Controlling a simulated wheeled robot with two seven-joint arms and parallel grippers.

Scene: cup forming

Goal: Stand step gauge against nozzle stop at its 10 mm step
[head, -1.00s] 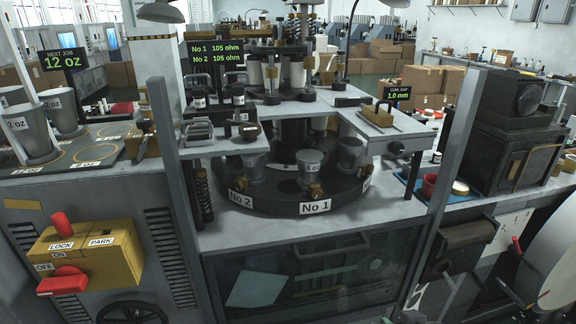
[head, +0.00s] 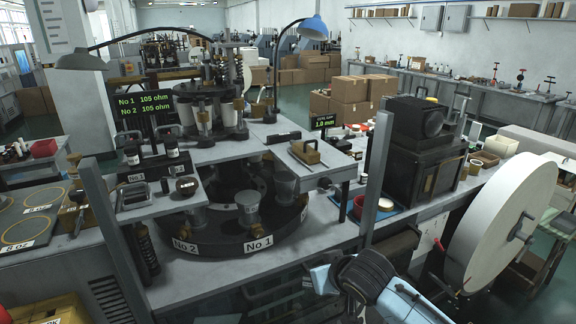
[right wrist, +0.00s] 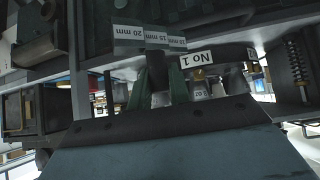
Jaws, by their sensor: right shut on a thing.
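The step gauge (right wrist: 147,38) is a pale grey stepped piece with white labels, among them 20 mm and 15 mm, in the right wrist view. A third label is partly hidden. My right gripper (right wrist: 164,82) is shut on the gauge, which sticks out past the fingers. In the head view my right arm comes in at the bottom right, but the gripper is not clear there. I cannot make out the nozzle stop in either view. My left gripper is not in view.
The machine's dark turntable (head: 216,247) carries metal cups and the No 1 label (head: 258,243). Two grey posts flank it, one on the right (head: 376,170). A brass-handled block (head: 304,152) sits on a raised shelf. A large white reel (head: 500,225) stands at right.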

